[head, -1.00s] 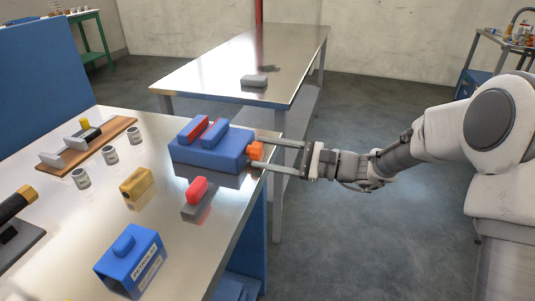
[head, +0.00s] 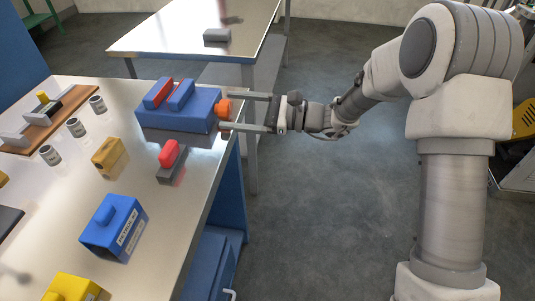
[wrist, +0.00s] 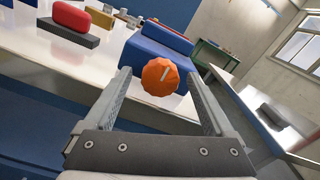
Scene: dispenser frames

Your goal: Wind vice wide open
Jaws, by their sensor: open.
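The vice (head: 178,121) is a blue block near the bench's right edge in the head view. Two upright jaws stand on it, a left one with a red face (head: 158,92) and a blue one (head: 181,94), close together. An orange faceted knob (head: 223,107) sticks out of its right end. My gripper (head: 225,111) is open, with its two fingers reaching towards the knob from the right. In the wrist view the knob (wrist: 160,77), with a pale mark on its face, sits between the fingertips with a gap on each side. How deep the fingers overlap it is unclear.
A red-topped grey block (head: 170,155), a tan block (head: 109,154) and a blue labelled box (head: 113,228) stand nearer on the bench. Several small cans (head: 75,127) are at left. A second table (head: 200,32) with a grey block (head: 217,35) is behind. The floor at right is open.

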